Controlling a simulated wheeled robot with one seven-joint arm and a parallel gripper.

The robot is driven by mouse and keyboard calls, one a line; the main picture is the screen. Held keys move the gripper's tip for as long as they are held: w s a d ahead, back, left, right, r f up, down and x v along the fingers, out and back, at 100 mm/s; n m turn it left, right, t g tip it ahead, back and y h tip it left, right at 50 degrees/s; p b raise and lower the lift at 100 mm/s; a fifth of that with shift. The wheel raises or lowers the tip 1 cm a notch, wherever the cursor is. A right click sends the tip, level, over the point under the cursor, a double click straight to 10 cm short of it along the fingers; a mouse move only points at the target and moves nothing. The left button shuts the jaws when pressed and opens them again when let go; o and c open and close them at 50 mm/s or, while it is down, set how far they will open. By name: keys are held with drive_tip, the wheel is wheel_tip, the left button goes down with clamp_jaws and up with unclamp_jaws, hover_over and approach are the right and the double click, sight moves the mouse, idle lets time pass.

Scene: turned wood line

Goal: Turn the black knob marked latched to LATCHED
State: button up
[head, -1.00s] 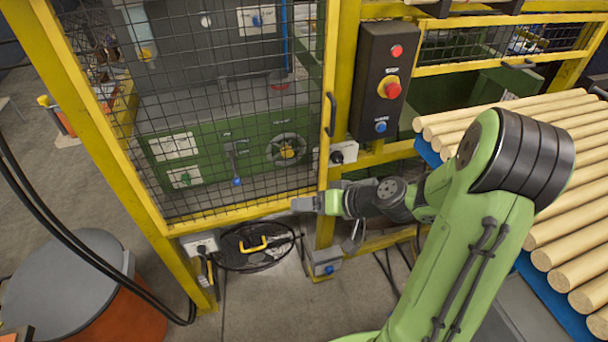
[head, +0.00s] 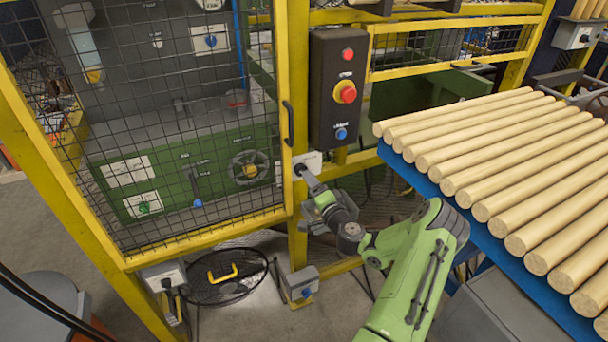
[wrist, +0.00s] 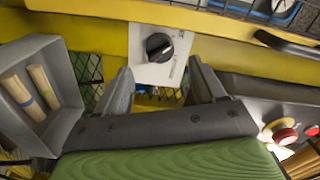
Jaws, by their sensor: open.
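The black knob (wrist: 159,47) sits on a small white plate (wrist: 150,68) with small lettering that I cannot read. The plate is on the yellow frame. My gripper (wrist: 160,85) is open, with one finger on each side of the plate's lower part in the wrist view. The knob shows ahead of the gap, apart from both fingers. In the head view, my gripper (head: 305,175) is at the same plate (head: 311,160) below the dark button box, and it hides the knob there.
A dark box with red and blue buttons (head: 337,85) stands above right of the plate. A mesh door (head: 180,120) with a black handle (head: 289,122) is at the left. Wooden rods (head: 500,170) lie on a blue rack at the right.

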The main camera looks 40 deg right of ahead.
sight(302, 171)
drive_tip(key=x, duration=0.5)
drive_tip(key=shift+w+d, duration=0.1)
drive_tip(key=shift+w, duration=0.25)
drive_tip(key=c, duration=1.1)
drive_tip(key=shift+o, duration=0.2)
drive_tip(key=shift+m, duration=0.4)
drive_tip(key=m+p, duration=0.4)
drive_tip(key=m, duration=0.7)
drive_tip(key=shift+f, duration=0.1)
